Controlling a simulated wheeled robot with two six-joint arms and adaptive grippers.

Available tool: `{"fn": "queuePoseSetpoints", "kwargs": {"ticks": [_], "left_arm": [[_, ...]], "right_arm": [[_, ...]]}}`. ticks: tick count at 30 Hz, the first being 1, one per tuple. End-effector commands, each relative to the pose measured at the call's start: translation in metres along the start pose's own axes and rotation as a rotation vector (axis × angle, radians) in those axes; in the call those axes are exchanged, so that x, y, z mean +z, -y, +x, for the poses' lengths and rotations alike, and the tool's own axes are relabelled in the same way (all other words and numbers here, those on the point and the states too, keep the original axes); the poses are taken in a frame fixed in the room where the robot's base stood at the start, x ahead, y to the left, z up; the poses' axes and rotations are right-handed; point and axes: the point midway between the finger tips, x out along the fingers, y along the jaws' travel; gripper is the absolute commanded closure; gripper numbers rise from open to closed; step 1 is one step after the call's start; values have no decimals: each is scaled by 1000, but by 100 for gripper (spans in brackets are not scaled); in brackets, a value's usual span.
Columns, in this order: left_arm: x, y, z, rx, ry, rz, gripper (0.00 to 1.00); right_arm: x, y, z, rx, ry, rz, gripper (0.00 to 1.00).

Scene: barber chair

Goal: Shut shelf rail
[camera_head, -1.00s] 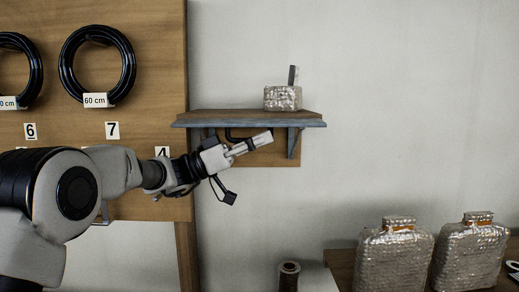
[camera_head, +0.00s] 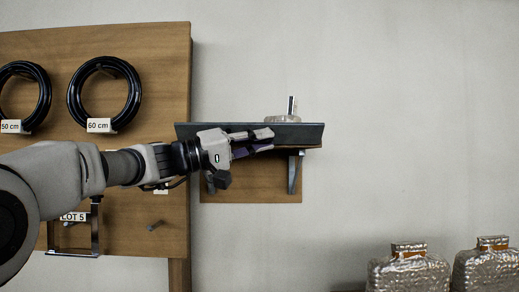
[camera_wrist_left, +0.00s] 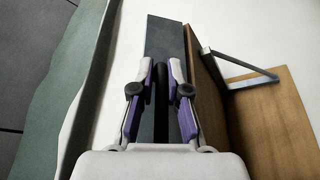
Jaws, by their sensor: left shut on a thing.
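The wooden wall shelf (camera_head: 262,148) carries a long grey-blue rail (camera_head: 305,132) along its front. The rail stands up as a flat panel and hides the shelf top and the lower part of the item on it. My left gripper (camera_head: 268,140) is in front of the rail, reaching in from the left. In the left wrist view the gripper (camera_wrist_left: 160,72) is shut on a dark bar (camera_wrist_left: 161,95), which lies between its fingers. The rail (camera_wrist_left: 165,38) runs behind the bar in that view. My right gripper is not in view.
A wrapped item (camera_head: 290,112) stands on the shelf behind the rail. A bracket (camera_head: 292,175) supports the shelf. Black hose coils (camera_head: 131,98) hang on the wooden board at left. Wrapped bottles (camera_head: 408,274) stand at lower right. The wall right of the shelf is clear.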

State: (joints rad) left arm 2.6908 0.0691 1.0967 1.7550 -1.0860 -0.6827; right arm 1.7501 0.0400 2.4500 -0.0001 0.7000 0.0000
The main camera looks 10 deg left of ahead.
Motion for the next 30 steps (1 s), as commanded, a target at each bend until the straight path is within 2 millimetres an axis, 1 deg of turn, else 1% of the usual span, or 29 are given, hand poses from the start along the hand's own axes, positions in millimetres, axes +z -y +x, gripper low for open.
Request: {"fn": "queuePoseSetpoints", "kwargs": {"ticks": [1, 8, 15, 21, 24, 30], "left_arm": [[-3, -4, 2, -20, 2, -41, 100], [-13, -15, 7, -104, 2, -243, 100], [-24, -22, 12, -191, 2, -453, 100], [-32, -23, 15, -254, 2, -605, 100], [-35, -23, 16, -279, 2, -664, 100], [-38, -22, 17, -313, 2, -747, 100]], "right_arm": [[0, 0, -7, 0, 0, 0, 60], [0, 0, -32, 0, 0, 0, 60], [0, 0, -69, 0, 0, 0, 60], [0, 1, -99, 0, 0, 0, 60], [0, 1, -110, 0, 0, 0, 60], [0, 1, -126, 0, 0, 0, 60]]}}
